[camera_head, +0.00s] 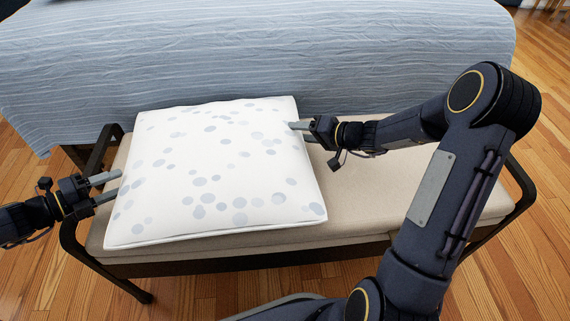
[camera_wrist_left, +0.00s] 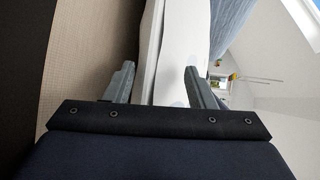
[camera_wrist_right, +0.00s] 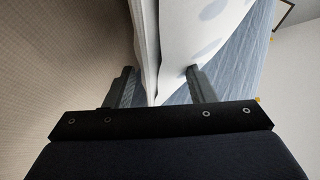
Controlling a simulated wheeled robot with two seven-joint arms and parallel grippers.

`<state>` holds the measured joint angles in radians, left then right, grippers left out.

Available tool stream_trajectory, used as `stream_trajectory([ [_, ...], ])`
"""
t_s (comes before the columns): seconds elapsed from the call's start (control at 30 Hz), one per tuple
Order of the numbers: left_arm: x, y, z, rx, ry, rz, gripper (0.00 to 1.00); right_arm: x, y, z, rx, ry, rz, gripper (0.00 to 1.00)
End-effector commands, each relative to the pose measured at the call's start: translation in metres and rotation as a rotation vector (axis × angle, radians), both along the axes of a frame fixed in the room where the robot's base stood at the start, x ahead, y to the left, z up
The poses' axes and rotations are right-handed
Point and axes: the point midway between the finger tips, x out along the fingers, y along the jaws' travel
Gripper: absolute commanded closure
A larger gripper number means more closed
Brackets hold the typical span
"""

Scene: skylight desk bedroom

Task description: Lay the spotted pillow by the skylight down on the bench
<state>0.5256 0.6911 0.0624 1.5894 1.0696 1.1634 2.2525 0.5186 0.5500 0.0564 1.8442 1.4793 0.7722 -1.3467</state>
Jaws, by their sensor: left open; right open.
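The spotted pillow (camera_head: 215,172), white with grey-blue spots, lies flat or nearly flat on the left and middle of the beige bench (camera_head: 370,205). My left gripper (camera_head: 120,185) is open at the pillow's left edge. In the left wrist view the pillow's edge (camera_wrist_left: 178,70) is between its fingers (camera_wrist_left: 160,85). My right gripper (camera_head: 295,125) is open at the pillow's right edge, near the back corner. In the right wrist view the pillow (camera_wrist_right: 180,45) is between its fingers (camera_wrist_right: 160,90). Contact with the fingers cannot be told.
A bed with a blue striped cover (camera_head: 260,50) stands right behind the bench. The bench has dark armrests (camera_head: 75,235) at both ends. The right part of the seat is bare under my right arm. Wooden floor (camera_head: 190,295) lies in front.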

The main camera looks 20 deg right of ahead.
Motion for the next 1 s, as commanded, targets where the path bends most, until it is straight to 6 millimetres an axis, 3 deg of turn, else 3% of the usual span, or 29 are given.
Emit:
stream_trajectory([
  [0.2,-0.019,0.044,0.014,0.0,-0.001,0.004,0.5,0.0,-0.001,0.0,0.0,0.001,-0.002,0.5],
  [0.4,-0.031,0.07,0.022,-0.001,-0.001,0.0,0.5,0.0,-0.001,0.0,0.0,0.0,-0.002,0.5],
  [0.67,-0.036,0.079,0.025,-0.002,0.001,-0.002,0.5,-0.008,-0.009,0.004,-0.002,-0.001,-0.005,0.5],
  [1.0,-0.036,0.079,0.025,-0.002,0.001,-0.003,0.5,-0.058,-0.051,0.03,-0.003,-0.002,-0.007,0.5],
])
